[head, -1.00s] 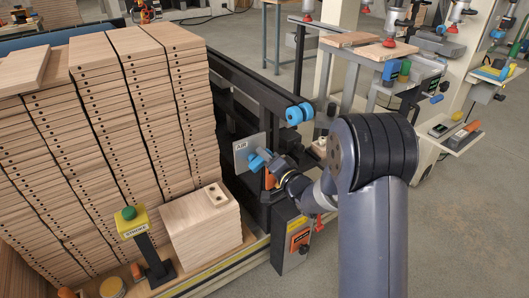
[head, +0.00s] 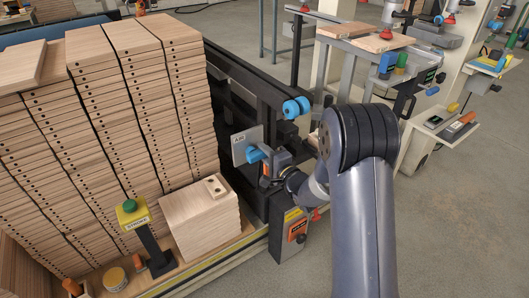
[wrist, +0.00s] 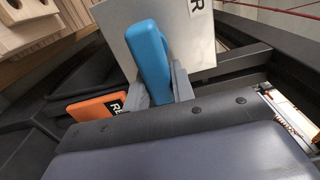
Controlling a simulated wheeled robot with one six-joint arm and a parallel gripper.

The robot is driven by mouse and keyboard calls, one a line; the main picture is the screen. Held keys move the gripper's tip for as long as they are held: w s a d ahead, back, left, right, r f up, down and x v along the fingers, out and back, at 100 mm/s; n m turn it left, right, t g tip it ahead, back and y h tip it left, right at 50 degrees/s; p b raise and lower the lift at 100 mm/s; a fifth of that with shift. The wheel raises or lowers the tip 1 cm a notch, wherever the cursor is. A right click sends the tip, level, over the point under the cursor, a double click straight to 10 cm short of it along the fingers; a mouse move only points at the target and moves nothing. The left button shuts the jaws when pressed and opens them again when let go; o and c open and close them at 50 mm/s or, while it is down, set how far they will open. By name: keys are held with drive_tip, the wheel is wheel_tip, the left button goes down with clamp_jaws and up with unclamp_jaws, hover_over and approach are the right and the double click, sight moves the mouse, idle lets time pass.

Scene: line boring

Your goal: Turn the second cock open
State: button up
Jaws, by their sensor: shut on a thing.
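The cock shows as a blue handle (head: 255,155) in front of a pale plate (head: 240,150) marked AIR, on the dark machine frame right of the wood stacks. In the wrist view the blue handle (wrist: 150,60) stands nearly upright in the picture, with the plate (wrist: 195,35) behind it. My gripper (wrist: 160,88) is shut on this handle, a grey finger on each side. In the head view my gripper (head: 268,160) reaches the handle from the right. The handle's lower end and pivot are hidden by the gripper.
Tall stacks of bored wooden boards (head: 125,110) fill the left. A yellow box with a green button (head: 131,212) stands in front. Two blue round parts (head: 296,107) sit on the dark rail above my gripper. Open floor lies right.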

drive_tip(key=shift+f, duration=0.1)
drive_tip(key=o, duration=1)
drive_tip(key=v, duration=1)
drive_tip(key=shift+s+d, duration=0.25)
drive_tip(key=shift+s, duration=0.1)
drive_tip(key=shift+w, duration=0.1)
drive_tip(key=x, duration=1)
drive_tip(key=shift+w+a, duration=0.2)
drive_tip(key=shift+a, duration=0.05)
drive_tip(key=shift+w, duration=0.1)
